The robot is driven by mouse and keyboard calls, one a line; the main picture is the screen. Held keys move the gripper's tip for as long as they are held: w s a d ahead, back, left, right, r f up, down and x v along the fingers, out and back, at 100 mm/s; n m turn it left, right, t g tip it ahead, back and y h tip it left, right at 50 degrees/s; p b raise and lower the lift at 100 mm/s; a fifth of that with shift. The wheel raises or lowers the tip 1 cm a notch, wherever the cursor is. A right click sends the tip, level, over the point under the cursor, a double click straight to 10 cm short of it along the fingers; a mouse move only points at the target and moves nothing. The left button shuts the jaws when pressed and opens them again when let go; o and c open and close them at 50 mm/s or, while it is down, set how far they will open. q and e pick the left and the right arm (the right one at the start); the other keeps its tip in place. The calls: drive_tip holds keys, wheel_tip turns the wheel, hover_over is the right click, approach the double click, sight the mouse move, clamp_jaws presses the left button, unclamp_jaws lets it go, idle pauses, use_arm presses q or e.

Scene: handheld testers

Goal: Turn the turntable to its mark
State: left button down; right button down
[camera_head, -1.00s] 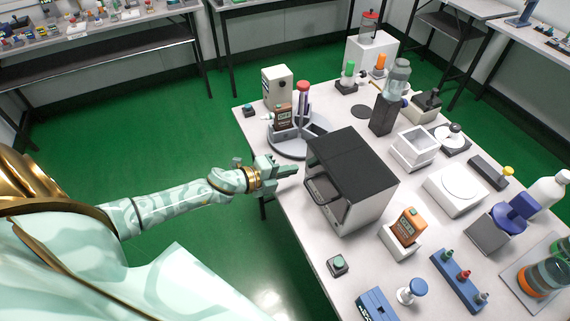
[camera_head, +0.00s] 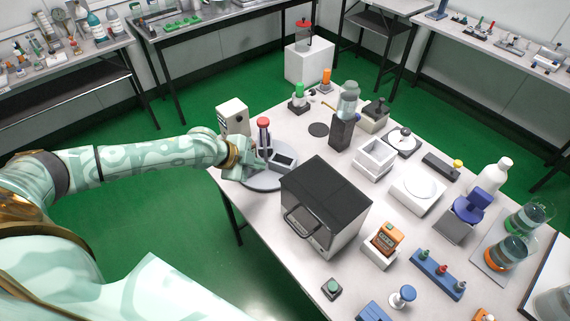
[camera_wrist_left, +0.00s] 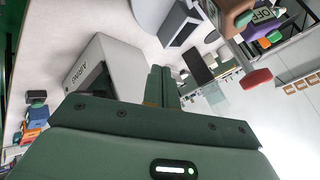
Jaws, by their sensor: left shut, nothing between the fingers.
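The turntable (camera_head: 264,183) is a round grey disc at the far left corner of the table in the head view. On it stand a red-topped post (camera_head: 264,135) and a small dark-faced box (camera_head: 284,161). In the left wrist view part of the disc (camera_wrist_left: 150,12) shows at the top, with an orange-brown device (camera_wrist_left: 228,12) at its right. My left gripper (camera_head: 250,168) is over the turntable's near left side, shut and empty; its fingers (camera_wrist_left: 163,86) are together in the wrist view. Contact with the turntable cannot be told. No mark is clearly visible. My right gripper is not in view.
A black-topped box with a handle (camera_head: 326,196) stands close right of the turntable. A pale upright box (camera_head: 233,117) stands behind it. An orange device (camera_head: 386,239) and a green button (camera_head: 331,288) are nearer the front. Green floor lies left of the table.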

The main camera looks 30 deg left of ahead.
sight(283, 172)
use_arm(q)
drive_tip(key=shift+m+g, duration=0.3)
drive_tip(key=shift+g, duration=0.4)
drive_tip(key=b+x, duration=0.1)
drive_tip(key=x, duration=0.2)
drive_tip(key=s+b+x, duration=0.1)
drive_tip(key=x, duration=0.3)
drive_tip(key=s+d+b+x, duration=0.1)
drive_tip(key=x, duration=0.3)
drive_tip(key=shift+f, duration=0.4)
drive_tip(key=shift+w+a+r+b, duration=0.15)
drive_tip(key=shift+w+b, duration=0.45)
drive_tip(key=shift+w, duration=0.6)
drive_tip(key=shift+w+r, duration=0.1)
drive_tip(key=shift+w, duration=0.5)
